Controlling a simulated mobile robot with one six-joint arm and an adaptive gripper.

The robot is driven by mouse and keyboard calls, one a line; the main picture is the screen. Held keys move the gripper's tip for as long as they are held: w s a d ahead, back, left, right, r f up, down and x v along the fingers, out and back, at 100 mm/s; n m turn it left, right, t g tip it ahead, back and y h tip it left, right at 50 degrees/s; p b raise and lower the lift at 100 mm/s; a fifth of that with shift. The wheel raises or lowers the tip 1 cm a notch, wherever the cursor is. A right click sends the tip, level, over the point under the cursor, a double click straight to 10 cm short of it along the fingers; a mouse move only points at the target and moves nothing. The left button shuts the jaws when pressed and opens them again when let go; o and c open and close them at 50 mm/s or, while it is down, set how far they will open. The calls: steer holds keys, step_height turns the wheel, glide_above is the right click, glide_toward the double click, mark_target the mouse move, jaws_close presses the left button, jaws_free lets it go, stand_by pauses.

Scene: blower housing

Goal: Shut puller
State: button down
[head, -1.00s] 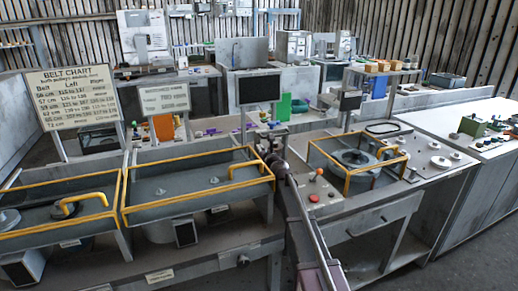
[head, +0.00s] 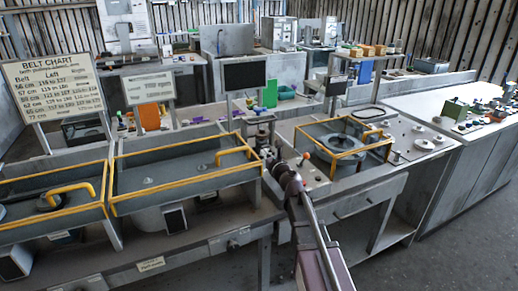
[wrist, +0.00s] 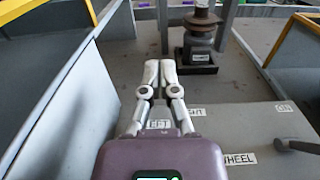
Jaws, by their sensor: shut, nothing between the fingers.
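A metal post device that looks like the puller (wrist: 199,48) stands on the grey bench ahead in the wrist view. It has a brownish disc-like top and a dark base with a small white label too small to read surely. In the head view the puller (head: 262,131) stands between the two yellow-framed housings, just beyond my arm. My gripper (wrist: 160,66) is shut and empty, its pale fingers together, to the left of the post and apart from it in the picture. In the head view my gripper (head: 270,158) is small and partly merges with the puller's surroundings.
A yellow-railed tray (head: 185,175) lies left of my arm and a yellow-framed round housing (head: 345,145) lies right. A dark lever (wrist: 297,146) is at the right of the wrist view beside a "WHEEL" label (wrist: 240,159). A dark screen (head: 245,77) stands behind the puller.

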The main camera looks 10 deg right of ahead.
steer(key=shift+v, duration=2.8)
